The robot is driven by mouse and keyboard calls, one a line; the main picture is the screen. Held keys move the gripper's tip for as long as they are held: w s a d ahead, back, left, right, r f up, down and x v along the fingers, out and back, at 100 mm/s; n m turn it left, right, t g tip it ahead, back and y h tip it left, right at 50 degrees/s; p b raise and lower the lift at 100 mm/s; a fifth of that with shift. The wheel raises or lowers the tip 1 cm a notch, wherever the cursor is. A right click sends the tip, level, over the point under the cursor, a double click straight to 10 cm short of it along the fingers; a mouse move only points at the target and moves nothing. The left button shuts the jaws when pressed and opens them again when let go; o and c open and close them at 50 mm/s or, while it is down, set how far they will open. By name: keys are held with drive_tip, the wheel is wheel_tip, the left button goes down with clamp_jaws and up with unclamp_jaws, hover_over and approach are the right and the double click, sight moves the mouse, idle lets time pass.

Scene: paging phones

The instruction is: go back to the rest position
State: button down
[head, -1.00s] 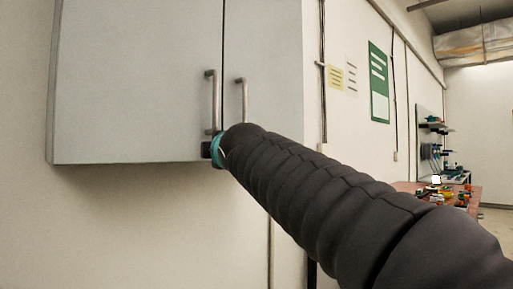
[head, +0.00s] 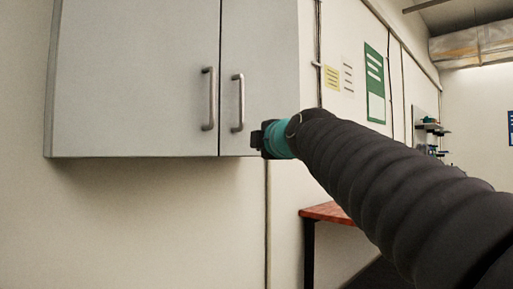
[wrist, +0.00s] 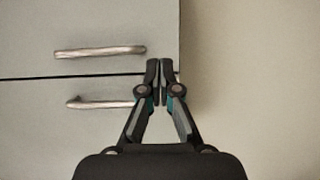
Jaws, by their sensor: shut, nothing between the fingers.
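My gripper (wrist: 159,68) is shut and empty in the wrist view, its fingertips together near the edge of a grey wall cabinet (wrist: 100,25). In the head view my gripper (head: 256,138) shows small and dark beyond a teal band, at the cabinet's lower right corner. My dark ribbed arm reaches in from the lower right. The cabinet (head: 140,80) has two closed doors with metal handles, a left handle (head: 208,98) and a right handle (head: 238,103). The gripper is apart from both handles. I cannot tell whether it touches the cabinet.
A table with a reddish top (head: 325,212) stands behind my arm, partly hidden. A green poster (head: 375,85) and a yellow notice (head: 332,78) hang on the right wall. The wall below the cabinet is bare.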

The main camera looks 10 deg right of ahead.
drive_tip(key=shift+s+d+b, duration=0.15)
drive_tip(key=shift+d+b, duration=0.2)
drive_tip(key=shift+d, duration=0.65)
drive_tip(key=s+d+f+m+g+h, duration=0.1)
drive_tip(key=s+f+m+g, duration=0.45)
drive_tip(key=f, duration=0.85)
drive_tip(key=f+m+g+h, duration=0.1)
drive_tip(key=f+m+g, duration=0.1)
drive_tip(key=f+m, duration=0.9)
drive_tip(key=s+d+f+m+g+h, duration=0.1)
drive_tip(key=s+d+f+m+g, duration=0.1)
drive_tip(key=s+f, duration=0.9)
drive_tip(key=s+d+f+m+g+h, duration=0.1)
drive_tip(key=s+d+f+m+g, duration=0.1)
drive_tip(key=s+f, duration=0.9)
wheel_tip(320, 180, down, 2)
drive_tip(key=shift+s+f, duration=0.15)
drive_tip(key=shift+s, duration=0.2)
drive_tip(key=shift+d+g, duration=0.15)
drive_tip(key=shift+g, duration=0.1)
